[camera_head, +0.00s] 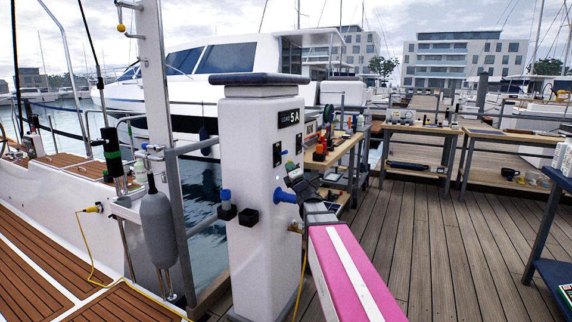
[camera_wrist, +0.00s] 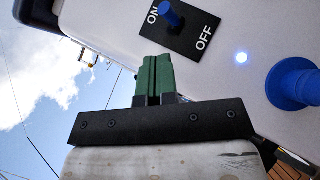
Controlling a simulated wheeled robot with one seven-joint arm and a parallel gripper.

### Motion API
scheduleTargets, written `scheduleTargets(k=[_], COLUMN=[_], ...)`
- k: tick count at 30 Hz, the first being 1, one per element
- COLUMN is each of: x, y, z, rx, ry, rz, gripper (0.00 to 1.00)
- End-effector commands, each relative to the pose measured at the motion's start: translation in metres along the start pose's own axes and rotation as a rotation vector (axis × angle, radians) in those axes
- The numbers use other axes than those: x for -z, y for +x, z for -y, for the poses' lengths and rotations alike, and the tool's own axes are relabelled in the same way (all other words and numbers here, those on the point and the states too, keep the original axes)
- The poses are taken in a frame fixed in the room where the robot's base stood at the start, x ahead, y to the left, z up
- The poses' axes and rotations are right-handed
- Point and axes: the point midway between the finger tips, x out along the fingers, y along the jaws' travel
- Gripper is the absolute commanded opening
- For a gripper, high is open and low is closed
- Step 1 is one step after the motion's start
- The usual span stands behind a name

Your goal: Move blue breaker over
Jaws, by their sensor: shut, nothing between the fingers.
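The blue breaker (camera_wrist: 172,15) is a small blue toggle on a black plate (camera_wrist: 190,40) marked ON and OFF in the wrist view. It stands between the two words, nearer to ON; which way it is thrown I cannot tell for sure. In the head view the plate (camera_head: 277,155) is small, on the white pedestal (camera_head: 255,225), above a blue socket. My gripper (camera_wrist: 154,78) has green fingertips, closed together and empty. In the wrist view they point towards the plate, below the toggle and apart from it in the picture. In the head view my gripper (camera_head: 294,170) is close to the pedestal face.
A blue socket (camera_head: 285,196) sticks out below the plate; it is large at the wrist view's right (camera_wrist: 293,85). A lit lamp (camera_wrist: 241,57) sits between them. Workbenches (camera_head: 420,130) stand behind right, a boat (camera_head: 60,210) lies left. The deck (camera_head: 430,250) at right is open.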

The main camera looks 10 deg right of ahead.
Motion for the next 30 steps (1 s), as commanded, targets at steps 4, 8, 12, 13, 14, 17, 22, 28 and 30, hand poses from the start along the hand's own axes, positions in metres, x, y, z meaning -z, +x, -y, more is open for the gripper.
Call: scheduleTargets(k=[4,8,12,13,14,17,22,28,30], x=[-0.006,-0.012,-0.015,-0.015,-0.015,-0.015,-0.015,-0.013,-0.011], y=[-0.035,-0.055,-0.065,-0.066,-0.066,-0.066,-0.066,-0.071,-0.078], z=[-0.013,-0.02,-0.023,-0.023,-0.023,-0.023,-0.023,-0.004,0.013], rx=[0.0,-0.001,0.0,0.0,0.0,-0.001,0.0,0.083,0.16], ry=[0.0,-0.001,0.001,0.001,0.001,0.001,0.001,0.083,0.163], rz=[0.0,0.0,-0.001,-0.001,-0.001,-0.001,-0.001,0.027,0.056], gripper=[0.0,0.0,0.0,0.0,0.0,0.0,0.0,0.0,0.0])
